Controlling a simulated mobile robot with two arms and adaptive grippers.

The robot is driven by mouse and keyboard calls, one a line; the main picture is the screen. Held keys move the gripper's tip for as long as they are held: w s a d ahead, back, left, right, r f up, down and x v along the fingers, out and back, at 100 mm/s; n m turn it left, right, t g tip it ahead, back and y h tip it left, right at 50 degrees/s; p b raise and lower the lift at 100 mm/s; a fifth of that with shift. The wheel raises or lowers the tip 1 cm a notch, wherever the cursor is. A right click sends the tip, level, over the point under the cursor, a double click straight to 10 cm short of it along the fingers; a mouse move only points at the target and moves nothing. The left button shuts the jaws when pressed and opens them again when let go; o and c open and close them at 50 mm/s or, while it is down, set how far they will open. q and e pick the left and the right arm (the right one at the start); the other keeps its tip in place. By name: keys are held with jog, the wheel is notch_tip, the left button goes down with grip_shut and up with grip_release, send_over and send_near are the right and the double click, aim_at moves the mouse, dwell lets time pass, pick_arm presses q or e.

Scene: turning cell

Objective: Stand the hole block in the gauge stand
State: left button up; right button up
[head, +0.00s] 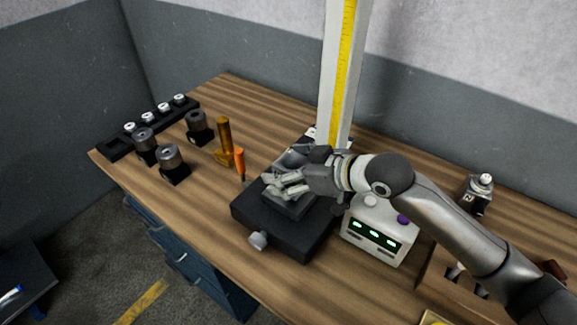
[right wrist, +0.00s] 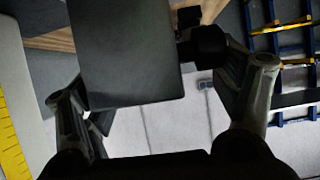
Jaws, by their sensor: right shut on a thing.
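My right gripper (head: 284,184) is over the black base of the gauge stand (head: 270,232). The stand has a round knob at its front, and a tall white column with a yellow scale rises behind it. In the right wrist view my right gripper (right wrist: 165,110) is shut on a plain dark grey block (right wrist: 125,55), which I take to be the hole block. No hole shows on the face in view. In the head view the fingers and hand cover much of the block. I cannot tell whether it touches the stand. My left gripper is not in view.
A white box with green displays (head: 378,232) stands close to the right of the stand. An orange-handled tool (head: 240,163) and an amber tool (head: 224,142) stand to the left. Several metal cylinders on black blocks and a black rack (head: 115,147) are at the far left.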

jog(key=shift+r+p, duration=0.2)
jog(key=shift+p, duration=0.2)
dwell(0.7)
jog(key=shift+f+b, duration=0.45)
jog(key=shift+f, duration=1.1)
dwell(0.8)
jog(key=o, duration=1.9)
jog(key=shift+c, duration=0.2)
jog(key=shift+o, duration=0.6)
jog(key=shift+s, duration=0.2)
jog(key=shift+f, duration=0.1)
jog(key=shift+f, duration=0.35)
jog(key=v, duration=1.2)
jog(key=shift+r, duration=0.25)
